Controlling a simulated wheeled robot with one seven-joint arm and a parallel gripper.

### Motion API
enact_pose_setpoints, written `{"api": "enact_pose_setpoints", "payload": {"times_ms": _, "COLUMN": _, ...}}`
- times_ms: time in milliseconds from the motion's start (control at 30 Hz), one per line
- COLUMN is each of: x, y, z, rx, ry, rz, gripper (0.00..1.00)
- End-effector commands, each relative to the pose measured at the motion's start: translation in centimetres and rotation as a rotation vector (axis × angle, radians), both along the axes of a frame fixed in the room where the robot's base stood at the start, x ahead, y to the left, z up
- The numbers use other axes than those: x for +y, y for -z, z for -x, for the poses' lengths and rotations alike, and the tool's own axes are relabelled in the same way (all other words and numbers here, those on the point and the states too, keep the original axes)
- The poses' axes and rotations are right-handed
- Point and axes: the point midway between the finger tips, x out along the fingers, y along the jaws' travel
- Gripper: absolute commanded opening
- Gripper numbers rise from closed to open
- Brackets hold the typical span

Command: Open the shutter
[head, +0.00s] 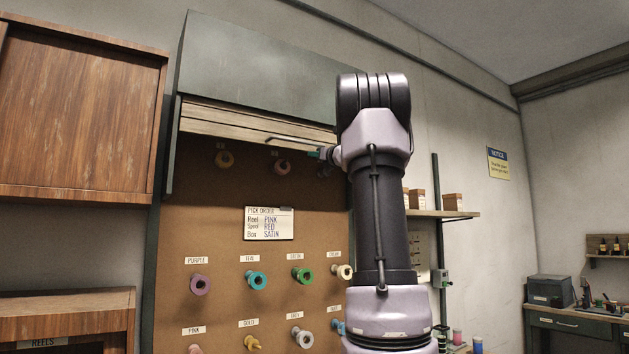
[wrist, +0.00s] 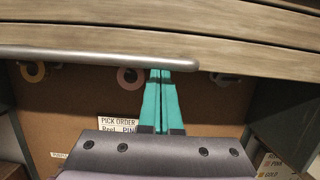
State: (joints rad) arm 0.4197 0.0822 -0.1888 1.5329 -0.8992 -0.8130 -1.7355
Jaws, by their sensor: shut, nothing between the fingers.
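The shutter (head: 230,124) is a wooden slatted panel at the top of the cabinet, under a grey-green housing (head: 255,70). It is mostly raised; the pegboard below is exposed. A metal bar handle (head: 295,139) runs along its lower slats. In the wrist view the shutter slats (wrist: 230,40) cross the top, with the handle (wrist: 100,57) below them. My gripper (head: 322,153) is at the handle's right end; in the wrist view its teal fingers (wrist: 160,75) are together, with tips at the bar near its right end. Whether they touch it I cannot tell.
The brown board (head: 220,235) holds several coloured spools on pegs and a pick order card (head: 269,223). A wooden cabinet (head: 80,105) hangs at the left. A shelf with small boxes (head: 452,202) is at the right, partly behind my arm.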

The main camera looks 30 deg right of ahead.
Motion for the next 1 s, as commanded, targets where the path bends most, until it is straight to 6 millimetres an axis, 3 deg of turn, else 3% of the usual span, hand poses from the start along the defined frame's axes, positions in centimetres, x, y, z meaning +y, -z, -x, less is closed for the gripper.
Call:
{"api": "enact_pose_setpoints", "payload": {"times_ms": 33, "x": 0.1, "y": -1.5, "z": 0.0, "rx": -0.005, "ry": 0.0, "rz": 0.004, "gripper": 0.0}}
{"api": "enact_pose_setpoints", "payload": {"times_ms": 200, "x": 0.0, "y": -4.8, "z": 0.0, "rx": -0.003, "ry": 0.001, "rz": 0.003, "gripper": 0.0}}
{"api": "enact_pose_setpoints", "payload": {"times_ms": 400, "x": 0.0, "y": -6.9, "z": 0.0, "rx": -0.002, "ry": 0.0, "rz": 0.001, "gripper": 0.0}}
{"api": "enact_pose_setpoints", "payload": {"times_ms": 1000, "x": -0.1, "y": -7.0, "z": -0.3, "rx": 0.001, "ry": -0.001, "rz": -0.001, "gripper": 0.0}}
